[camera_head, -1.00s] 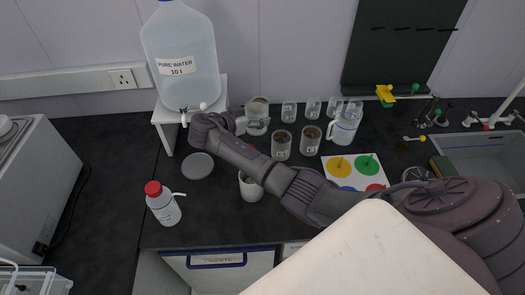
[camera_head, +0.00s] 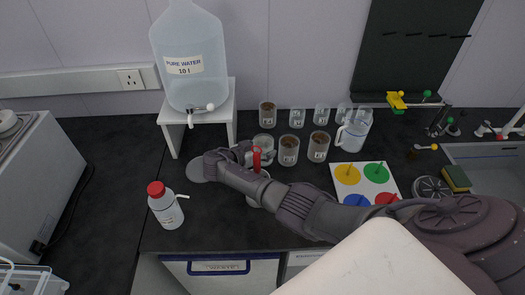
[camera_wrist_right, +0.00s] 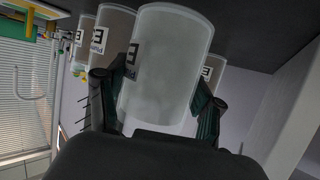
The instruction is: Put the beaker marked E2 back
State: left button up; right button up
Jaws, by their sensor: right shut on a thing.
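My right gripper (camera_head: 250,152) is shut around a clear, whitish beaker (camera_head: 264,142) at the left end of the front beaker row. The held beaker fills the middle of the right wrist view (camera_wrist_right: 165,65), between the two fingers (camera_wrist_right: 160,95). Its label is turned partly aside; an E shows, but I cannot read the number. It looks empty and roughly upright. I cannot tell whether its base touches the bench. Right of it stand two beakers with brown contents, one nearer (camera_head: 289,150) and one further right (camera_head: 318,146). My left gripper is out of view.
Behind stand a brown-filled beaker (camera_head: 267,112) and several clear ones (camera_head: 297,118). A white jug (camera_head: 354,130) stands right. A red-handled tool (camera_head: 257,160) stands close by my gripper. The water tank (camera_head: 190,60) on its stand and a red-capped bottle (camera_head: 165,207) are left.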

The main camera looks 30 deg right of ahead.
jog(key=shift+f, duration=0.5)
jog(key=o, duration=1)
jog(key=shift+f, duration=0.1)
jog(key=shift+r, duration=0.25)
jog(key=v, duration=0.2)
jog(key=b+v, duration=0.1)
jog(key=v, duration=0.3)
jog(key=shift+a+f, duration=0.2)
jog(key=shift+a, duration=0.05)
jog(key=shift+s+a+r, duration=0.15)
jog(key=shift+a+r, duration=0.2)
jog(key=shift+a, duration=0.1)
